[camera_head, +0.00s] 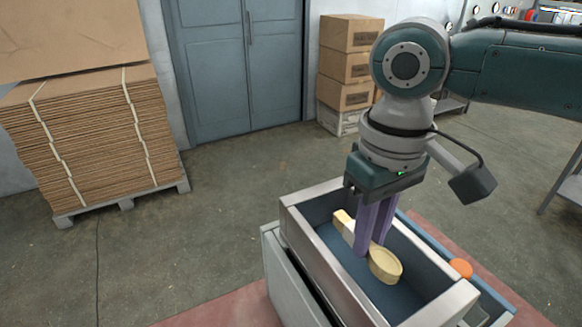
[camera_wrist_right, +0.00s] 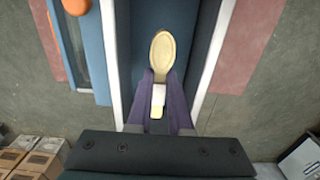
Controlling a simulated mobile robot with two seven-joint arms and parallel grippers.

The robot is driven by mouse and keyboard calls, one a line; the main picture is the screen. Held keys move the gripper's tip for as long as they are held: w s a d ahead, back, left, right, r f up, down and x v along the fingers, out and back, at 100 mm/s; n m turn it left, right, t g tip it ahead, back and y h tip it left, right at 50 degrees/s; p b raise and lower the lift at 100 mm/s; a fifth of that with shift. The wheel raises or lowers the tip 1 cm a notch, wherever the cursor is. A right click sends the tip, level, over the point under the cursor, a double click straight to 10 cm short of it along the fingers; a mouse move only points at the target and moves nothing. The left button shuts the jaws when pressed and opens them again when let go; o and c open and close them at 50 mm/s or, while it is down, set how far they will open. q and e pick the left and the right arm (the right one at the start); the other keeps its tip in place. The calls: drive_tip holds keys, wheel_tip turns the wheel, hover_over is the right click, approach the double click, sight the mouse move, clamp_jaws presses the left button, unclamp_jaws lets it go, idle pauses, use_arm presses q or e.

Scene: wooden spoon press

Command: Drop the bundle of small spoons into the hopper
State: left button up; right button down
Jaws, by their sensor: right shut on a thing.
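The bundle of small spoons (camera_head: 385,266) is pale wood with a white band around its handles. It lies level inside the opening of the hopper (camera_head: 298,215), a metal-rimmed box with a blue interior. My right gripper (camera_head: 370,248) points down into the hopper with its purple fingers shut on the bundle at the handle. In the right wrist view, the bundle (camera_wrist_right: 163,50) shows its bowl end beyond the fingertips, between the hopper's walls. I cannot tell whether it touches the hopper floor. My left gripper is out of view.
An orange button (camera_head: 461,268) sits on the machine's right side. A pallet of stacked cardboard (camera_head: 85,135) stands at the left. Cardboard boxes (camera_head: 345,65) are stacked by the blue doors (camera_head: 230,65). The floor between is clear.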

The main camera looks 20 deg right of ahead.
drive_tip(key=shift+f, duration=0.3)
drive_tip(key=c, duration=0.8)
unclamp_jaws()
drive_tip(key=shift+c, duration=0.2)
drive_tip(key=shift+r, duration=0.1)
wheel_tip(320, 180, up, 13)
